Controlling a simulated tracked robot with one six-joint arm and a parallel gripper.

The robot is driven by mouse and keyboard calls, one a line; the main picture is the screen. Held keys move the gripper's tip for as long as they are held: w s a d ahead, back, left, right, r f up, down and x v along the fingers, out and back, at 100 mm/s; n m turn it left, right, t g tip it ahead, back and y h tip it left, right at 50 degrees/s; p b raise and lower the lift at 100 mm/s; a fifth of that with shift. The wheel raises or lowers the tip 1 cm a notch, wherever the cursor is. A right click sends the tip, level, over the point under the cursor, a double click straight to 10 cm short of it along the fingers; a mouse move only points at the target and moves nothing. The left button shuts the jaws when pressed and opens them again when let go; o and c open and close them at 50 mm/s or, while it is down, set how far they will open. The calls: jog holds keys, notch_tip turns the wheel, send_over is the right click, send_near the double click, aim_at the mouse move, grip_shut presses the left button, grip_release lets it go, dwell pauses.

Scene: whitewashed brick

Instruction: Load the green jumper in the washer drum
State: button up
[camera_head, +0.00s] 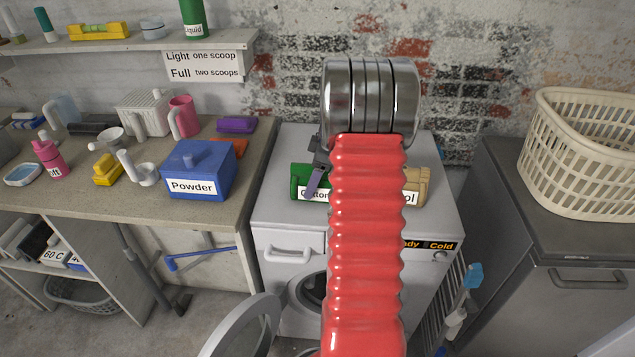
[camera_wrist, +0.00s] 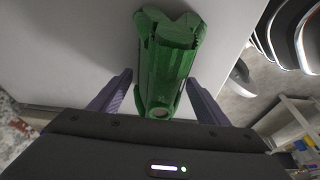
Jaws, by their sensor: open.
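The green jumper (camera_head: 299,180) is a folded green bundle on top of the white washer (camera_head: 275,222), with a partly covered label reading "Cotton". My gripper (camera_head: 316,180) is over its right part in the head view. In the wrist view the jumper (camera_wrist: 167,65) lies between the two purple fingers of my open gripper (camera_wrist: 158,78), with a visible gap on each side. The washer's round door (camera_head: 240,332) stands open to the left. The dark drum opening (camera_head: 313,288) shows in the front, partly hidden by my red arm.
A tan bundle (camera_head: 415,185), its label ending "ol", lies right of my arm on the washer. A blue "Powder" box (camera_head: 198,172) stands on the left counter (camera_head: 225,205). A cream laundry basket (camera_head: 580,150) stands on the grey unit at right.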

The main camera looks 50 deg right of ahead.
aim_at(308, 165)
jog(key=shift+c, duration=0.5)
jog(key=c, duration=1.6)
jog(key=shift+r, duration=0.1)
notch_tip(308, 165, up, 10)
jog(key=shift+f, duration=0.1)
jog(key=shift+s, duration=0.1)
